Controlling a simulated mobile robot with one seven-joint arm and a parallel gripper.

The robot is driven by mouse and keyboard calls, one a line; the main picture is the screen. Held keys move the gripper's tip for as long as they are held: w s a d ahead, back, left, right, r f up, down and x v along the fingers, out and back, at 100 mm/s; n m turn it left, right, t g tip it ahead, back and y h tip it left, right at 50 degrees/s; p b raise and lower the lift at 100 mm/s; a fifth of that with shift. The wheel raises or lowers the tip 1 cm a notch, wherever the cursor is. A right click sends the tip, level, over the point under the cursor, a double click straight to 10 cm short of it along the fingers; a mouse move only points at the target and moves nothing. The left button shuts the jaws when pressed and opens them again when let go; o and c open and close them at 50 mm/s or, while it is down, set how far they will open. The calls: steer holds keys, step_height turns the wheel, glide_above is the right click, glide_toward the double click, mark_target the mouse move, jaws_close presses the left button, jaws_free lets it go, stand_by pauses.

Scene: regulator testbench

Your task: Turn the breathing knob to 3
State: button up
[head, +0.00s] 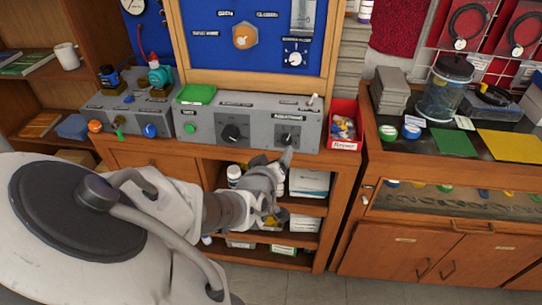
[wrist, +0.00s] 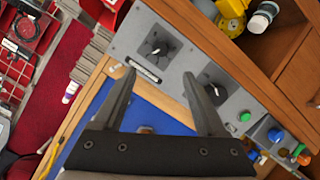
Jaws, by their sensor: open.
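A grey control box (head: 255,112) on the wooden bench carries two black knobs. The right one, under a label too blurred to read surely, appears to be the breathing knob (head: 287,138). In the wrist view this knob (wrist: 157,43) shows a white pointer on a dark dial plate; its numbers are unreadable. My gripper (head: 277,160) is in front of the box, just below that knob. In the wrist view my gripper (wrist: 159,74) is open and empty, its fingers apart, with the knob beyond the tips and no visible contact.
The other black knob (head: 231,132) and a green button (head: 190,128) sit left on the same box. A red bin (head: 345,127) stands right of it. A blue board (head: 262,38) with another dial rises behind. Open shelves lie below the bench top.

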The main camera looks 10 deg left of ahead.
steer(key=shift+p+v, duration=0.85)
steer(key=shift+v, duration=1.75)
step_height(320, 180, down, 5)
steer(key=s+d+m+g+y, duration=0.1)
steer(key=s+d+m+g, duration=0.1)
steer(key=g, duration=0.3)
steer(key=s+d+r+m+g+y+p, duration=0.1)
steer(key=s+d+r+g+y, duration=0.15)
steer(key=r, duration=0.45)
steer(key=s+d+r+m+g+y+p, duration=0.1)
steer(key=s+d+r+y, duration=0.25)
steer(key=r, duration=0.35)
steer(key=s+d+r+h, duration=0.2)
steer(key=s+d+r, duration=0.1)
steer(key=s+d, duration=0.1)
steer(key=s+d+r+m+h, duration=0.1)
steer(key=s+d+r+h, duration=0.2)
steer(key=d, duration=0.4)
steer(key=shift+s+d+r, duration=0.25)
steer(key=shift+s+r, duration=0.45)
steer(key=shift+r, duration=0.1)
